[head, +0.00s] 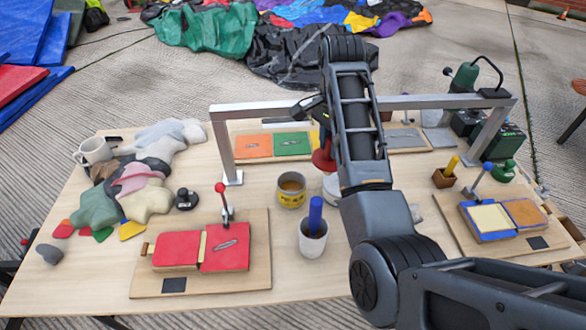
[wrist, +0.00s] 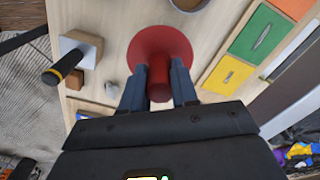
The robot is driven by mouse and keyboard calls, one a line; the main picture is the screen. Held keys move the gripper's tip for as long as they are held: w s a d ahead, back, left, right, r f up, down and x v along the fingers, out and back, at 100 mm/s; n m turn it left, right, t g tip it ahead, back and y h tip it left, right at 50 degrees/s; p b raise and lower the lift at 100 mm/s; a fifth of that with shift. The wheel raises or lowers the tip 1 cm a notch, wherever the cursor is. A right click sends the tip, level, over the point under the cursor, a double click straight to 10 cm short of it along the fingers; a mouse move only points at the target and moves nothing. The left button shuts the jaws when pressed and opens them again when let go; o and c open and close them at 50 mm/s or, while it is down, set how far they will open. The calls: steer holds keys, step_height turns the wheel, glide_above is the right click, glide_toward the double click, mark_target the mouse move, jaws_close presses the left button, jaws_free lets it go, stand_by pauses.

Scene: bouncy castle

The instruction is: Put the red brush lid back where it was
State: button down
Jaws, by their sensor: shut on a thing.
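My gripper (wrist: 158,82) is shut on the upright knob of the red brush lid (wrist: 160,42), a round red disc. In the head view the red lid (head: 322,161) shows just left of my arm, beneath the metal frame's front bar. My arm hides part of it and the fingertips. A white pot (head: 330,187) stands below the lid in the picture, half hidden by my arm. I cannot tell whether the lid is touching anything beneath it.
A yellow tin (head: 291,190) and a white cup with a blue handle (head: 314,241) stand nearby. The metal frame (head: 226,150) spans orange and green panels. A red hinged box (head: 200,250) is front left; a blue-edged one (head: 491,218) is right. Cloth pieces (head: 137,184) lie left.

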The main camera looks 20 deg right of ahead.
steer(key=shift+w+a+f+b, duration=0.1)
steer(key=shift+w+a+f, duration=0.7)
steer(key=shift+a+f, duration=0.7)
steer(key=shift+w+a+f+b, duration=0.15)
steer(key=shift+w+a+f, duration=0.6)
steer(key=shift+a+f, duration=0.65)
steer(key=shift+w+a+f+b, duration=0.1)
steer(key=shift+w+a+f, duration=0.85)
steer(key=shift+f, duration=0.9)
steer(key=shift+s+a+f, duration=0.15)
steer(key=shift+f, duration=0.05)
steer(key=c, duration=0.9)
jaws_free()
steer(key=shift+o, duration=0.2)
steer(key=shift+r, duration=0.1)
step_height(320, 180, up, 12)
steer(key=p, duration=0.1)
steer(key=shift+r, duration=0.15)
